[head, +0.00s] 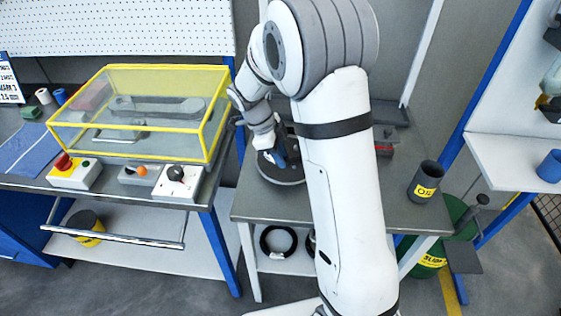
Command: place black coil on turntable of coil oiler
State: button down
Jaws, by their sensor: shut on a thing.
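My gripper (283,160) points down over the round dark turntable (285,181) of the coil oiler, on the grey bench in the middle of the head view. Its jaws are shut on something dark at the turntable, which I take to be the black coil. The held thing is small and mostly hidden by the gripper and my arm, so I cannot tell whether it touches the turntable. The right side of the turntable is hidden behind my arm.
A yellow-framed clear cover (140,100) and control boxes stand on the left bench. A dark cup (425,182) stands at the right bench edge. Another black ring (264,243) lies on the lower shelf. A green drum (440,245) stands at the right.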

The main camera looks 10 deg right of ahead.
jog(key=shift+s+f, duration=0.1)
jog(key=shift+f, duration=1.85)
jog(key=shift+f, duration=0.1)
jog(key=c, duration=1.3)
grip_release()
jog(key=shift+o, duration=0.2)
jog(key=shift+p, duration=0.3)
jog(key=b+v, duration=0.1)
jog(key=v, duration=1)
jog(key=s+d+r+n+t+y, duration=0.2)
jog(key=s+d+r+n, duration=0.1)
jog(key=s+n, duration=0.8)
jog(key=s+d+r+n+t+y, duration=0.2)
jog(key=s+r+n, duration=0.1)
jog(key=s+n, duration=0.8)
jog(key=shift+s+d+t, duration=0.3)
jog(key=shift+s+d, duration=0.1)
jog(key=shift+s, duration=0.25)
jog(key=shift+c, duration=0.5)
